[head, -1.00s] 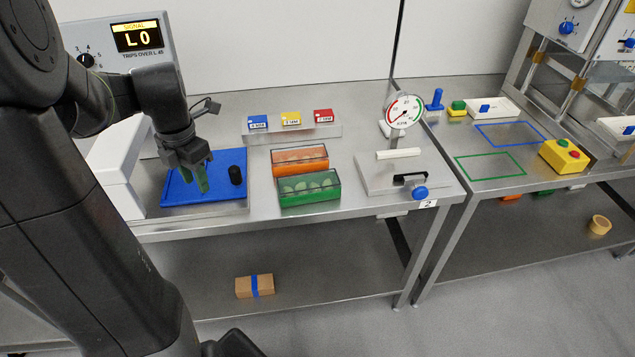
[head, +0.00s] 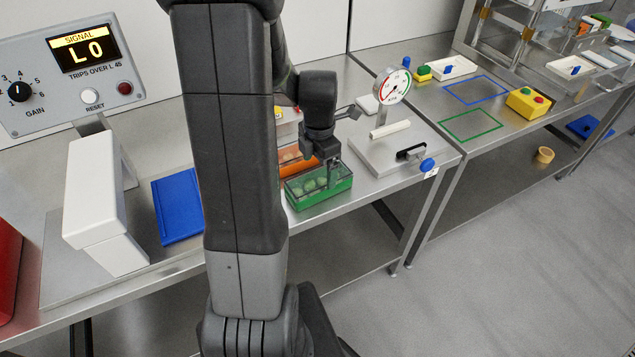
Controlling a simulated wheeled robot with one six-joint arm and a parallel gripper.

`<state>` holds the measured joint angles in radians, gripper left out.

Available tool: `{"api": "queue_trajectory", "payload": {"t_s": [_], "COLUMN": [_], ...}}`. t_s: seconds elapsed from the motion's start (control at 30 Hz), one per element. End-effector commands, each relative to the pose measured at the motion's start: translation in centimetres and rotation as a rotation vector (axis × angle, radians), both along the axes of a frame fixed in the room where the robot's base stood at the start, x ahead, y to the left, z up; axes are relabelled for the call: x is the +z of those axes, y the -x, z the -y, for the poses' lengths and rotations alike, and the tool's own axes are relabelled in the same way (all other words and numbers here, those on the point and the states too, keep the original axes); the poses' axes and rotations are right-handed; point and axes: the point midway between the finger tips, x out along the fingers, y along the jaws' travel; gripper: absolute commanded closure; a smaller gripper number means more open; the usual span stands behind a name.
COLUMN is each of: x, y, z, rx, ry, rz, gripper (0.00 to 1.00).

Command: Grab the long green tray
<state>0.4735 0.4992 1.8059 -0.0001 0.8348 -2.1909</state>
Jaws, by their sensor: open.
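The long green tray (head: 322,196) stands on the steel bench just right of my arm. It holds several pale green pieces, and its upper part looks clear with a dark rim. My gripper (head: 322,163) points down over the tray, near its far side. The jaws are open with nothing seen between them. I cannot tell whether the fingertips touch the tray.
An orange tray (head: 291,163) stands close behind the green one, partly hidden by my arm. A dial gauge fixture (head: 393,88) stands to the right. The green outline (head: 470,125) on the right bench is empty.

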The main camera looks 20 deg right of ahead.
Motion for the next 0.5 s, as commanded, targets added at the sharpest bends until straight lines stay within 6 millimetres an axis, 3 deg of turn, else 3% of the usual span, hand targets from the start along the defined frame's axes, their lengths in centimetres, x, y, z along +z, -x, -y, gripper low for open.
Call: {"api": "queue_trajectory", "payload": {"t_s": [0.2,0.5], "x": [-3.1,-4.3], "y": [0.2,0.1], "z": [-0.6,-0.6], "rx": [0.001,0.001], "ry": [-0.003,-0.001], "rz": [-0.006,-0.001], "gripper": [0.09,0.09]}}
